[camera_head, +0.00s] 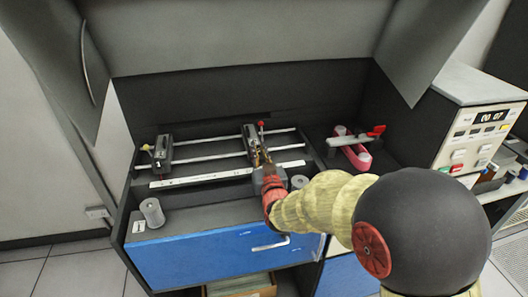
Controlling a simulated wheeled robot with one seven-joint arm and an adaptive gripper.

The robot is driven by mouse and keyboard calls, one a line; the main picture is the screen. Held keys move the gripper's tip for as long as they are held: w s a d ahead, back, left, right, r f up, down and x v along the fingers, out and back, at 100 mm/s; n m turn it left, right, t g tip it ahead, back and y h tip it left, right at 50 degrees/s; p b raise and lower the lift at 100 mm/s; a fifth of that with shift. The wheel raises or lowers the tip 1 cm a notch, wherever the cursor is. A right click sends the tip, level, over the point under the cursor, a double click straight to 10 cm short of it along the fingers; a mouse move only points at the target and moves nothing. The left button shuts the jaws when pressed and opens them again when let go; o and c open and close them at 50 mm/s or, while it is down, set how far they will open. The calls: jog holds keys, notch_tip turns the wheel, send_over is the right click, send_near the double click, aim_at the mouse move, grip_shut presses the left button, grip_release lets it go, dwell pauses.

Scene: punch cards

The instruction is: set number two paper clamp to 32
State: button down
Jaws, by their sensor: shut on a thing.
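Two dark paper clamps sit on the light rails of the machine. The left clamp (161,153) stands apart from my arm. The right clamp (249,136) has a small red-tipped lever standing up; I take it as the number two clamp, though no number is readable on it. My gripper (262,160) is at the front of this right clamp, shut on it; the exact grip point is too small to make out. A white scale strip (208,175) runs along the front of the rails, its figures unreadable, and my arm covers part of it.
A grey cylinder (152,213) stands front left, and another (299,182) is beside my wrist. A pink part (352,151) with a red handle (376,131) lies right of the rails. A control panel (477,135) reads "00 07". Dark cabinet walls enclose the back.

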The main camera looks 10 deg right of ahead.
jog(key=c, duration=1.9)
grip_release()
jog(key=shift+o, duration=0.5)
jog(key=shift+s, duration=0.1)
jog(key=s, duration=1.1)
jog(key=shift+s, duration=0.4)
jog(key=s+d+g, duration=0.2)
jog(key=s+g, duration=0.4)
jog(key=s, duration=0.7)
jog(key=s+d+g, duration=0.2)
jog(key=s+g, duration=0.4)
jog(key=s, duration=0.8)
jog(key=shift+d+r, duration=0.2)
jog(key=shift+r, duration=0.15)
